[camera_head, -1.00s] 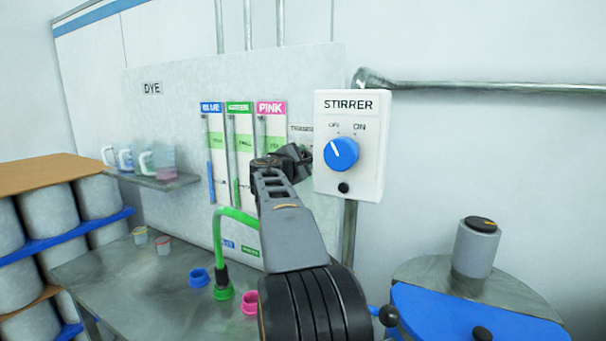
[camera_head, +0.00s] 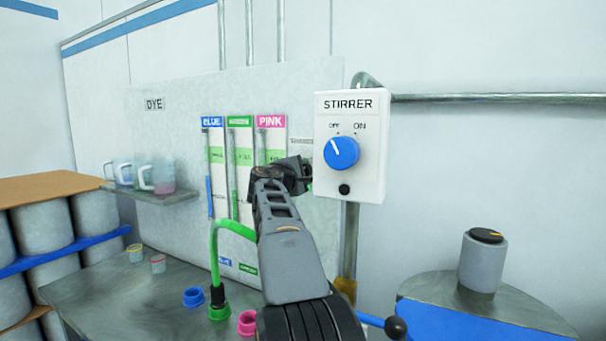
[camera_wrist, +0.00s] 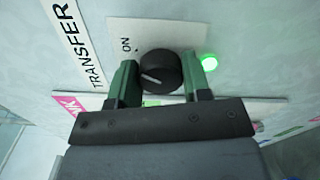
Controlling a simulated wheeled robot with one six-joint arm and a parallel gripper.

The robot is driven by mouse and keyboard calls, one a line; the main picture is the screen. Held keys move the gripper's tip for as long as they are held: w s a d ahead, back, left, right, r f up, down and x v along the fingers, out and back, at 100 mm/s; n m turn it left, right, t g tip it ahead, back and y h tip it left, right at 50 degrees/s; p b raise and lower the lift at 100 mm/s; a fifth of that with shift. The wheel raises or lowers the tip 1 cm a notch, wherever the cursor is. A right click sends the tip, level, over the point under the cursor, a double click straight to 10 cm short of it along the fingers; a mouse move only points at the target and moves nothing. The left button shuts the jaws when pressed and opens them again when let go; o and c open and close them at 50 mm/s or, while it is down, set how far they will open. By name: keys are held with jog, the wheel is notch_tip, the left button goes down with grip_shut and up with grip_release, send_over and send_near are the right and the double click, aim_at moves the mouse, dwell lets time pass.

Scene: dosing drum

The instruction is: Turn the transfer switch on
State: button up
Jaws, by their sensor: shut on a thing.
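The transfer switch is a round black knob (camera_wrist: 160,70) with a pale pointer line, on a white plate (camera_wrist: 133,32) marked ON, beside a TRANSFER label (camera_wrist: 80,45). The pointer line is tilted, not aimed straight at the word ON. A green lamp (camera_wrist: 209,62) glows right of the knob. My gripper (camera_wrist: 160,79) has one green finger on each side of the knob and is shut on it. In the head view my gripper (camera_head: 297,173) is at the dye panel, left of the stirrer box, and hides the knob.
The STIRRER box (camera_head: 350,180) with a blue dial (camera_head: 341,153) stands close right of my gripper. Below are a green hose (camera_head: 214,250), a blue cap (camera_head: 193,297) and a pink cap (camera_head: 247,322) on the bench (camera_head: 110,300). A shelf (camera_head: 160,194) holds jugs at left.

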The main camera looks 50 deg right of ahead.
jog(key=o, duration=0.9)
jog(key=shift+o, duration=0.2)
jog(key=b+v, duration=0.3)
jog(key=v, duration=1)
jog(key=shift+s+a, duration=0.15)
jog(key=shift+a, duration=0.2)
